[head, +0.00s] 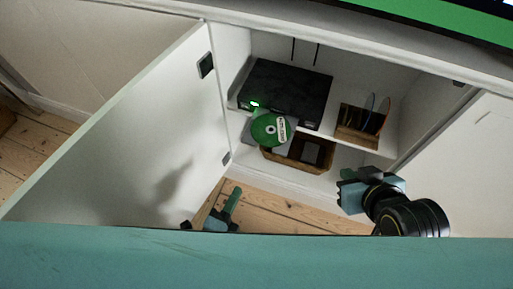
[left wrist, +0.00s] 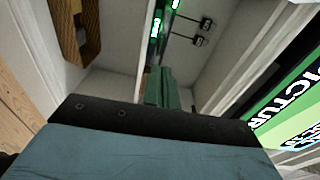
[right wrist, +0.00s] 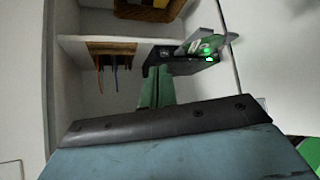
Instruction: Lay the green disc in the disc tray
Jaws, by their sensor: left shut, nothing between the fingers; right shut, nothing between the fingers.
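The green disc (head: 262,130), with a white label, is at the front of the black player (head: 290,88) on the cabinet shelf. It lies over the grey disc tray (head: 290,121), which sticks out of the player; I cannot tell whether it sits fully flat. The player, with a green light, also shows in the right wrist view (right wrist: 184,66). My left gripper (head: 235,194) is shut and empty, low in front of the cabinet by the open door. My right gripper (head: 342,188) is shut and empty, to the right of and below the disc, apart from it.
A wooden rack (head: 352,130) holding upright discs stands right of the player on the shelf. A wooden box (head: 318,158) is below the shelf. The open white cabinet door (head: 130,140) bounds the left side. A screen edge (head: 440,18) is above.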

